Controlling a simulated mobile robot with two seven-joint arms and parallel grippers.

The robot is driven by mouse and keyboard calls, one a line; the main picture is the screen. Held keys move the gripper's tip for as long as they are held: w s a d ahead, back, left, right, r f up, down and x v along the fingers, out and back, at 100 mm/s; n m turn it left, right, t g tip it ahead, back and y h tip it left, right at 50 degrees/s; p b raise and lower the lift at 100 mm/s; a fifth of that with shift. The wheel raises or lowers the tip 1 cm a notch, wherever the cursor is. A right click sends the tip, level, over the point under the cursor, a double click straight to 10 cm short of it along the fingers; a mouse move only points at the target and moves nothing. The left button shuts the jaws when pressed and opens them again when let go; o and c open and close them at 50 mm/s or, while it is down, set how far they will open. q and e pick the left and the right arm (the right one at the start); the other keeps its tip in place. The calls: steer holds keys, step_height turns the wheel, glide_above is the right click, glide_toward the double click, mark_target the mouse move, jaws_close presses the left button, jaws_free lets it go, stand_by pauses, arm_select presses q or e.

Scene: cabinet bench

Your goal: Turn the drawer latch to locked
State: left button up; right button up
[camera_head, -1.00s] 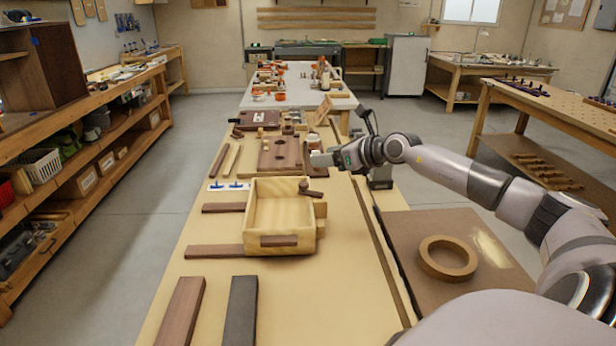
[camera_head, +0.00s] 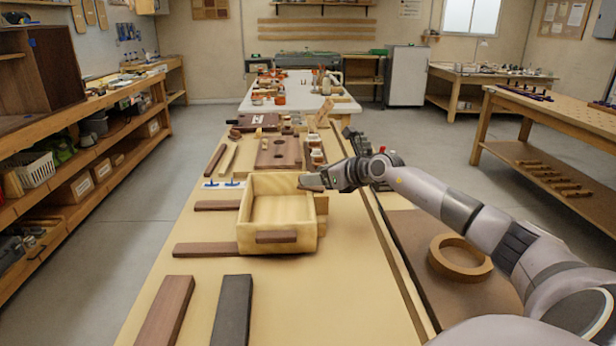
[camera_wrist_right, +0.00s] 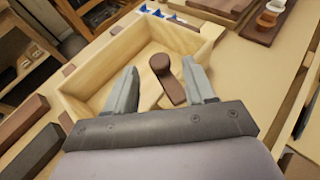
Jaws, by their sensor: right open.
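The drawer (camera_head: 283,218) is a pale wooden open-top box on the bench, with a dark strip handle (camera_head: 276,237) on its near face. The latch (camera_wrist_right: 170,80) is a dark brown lever with a round knob, at the drawer's edge in the right wrist view; it is mostly hidden behind my gripper in the head view. My right gripper (camera_wrist_right: 165,88) is open, its two fingers spread on either side of the latch. I cannot tell whether a finger touches it. In the head view the right gripper (camera_head: 312,182) is at the drawer's far right corner. My left gripper is not in view.
Dark wooden strips (camera_head: 166,311) lie left of and in front of the drawer. Blue-handled pieces (camera_head: 222,183) and a board with holes (camera_head: 278,153) lie behind it. A wooden ring (camera_head: 459,256) lies on a brown panel at right.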

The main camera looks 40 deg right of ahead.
steer(key=shift+x, duration=1.8)
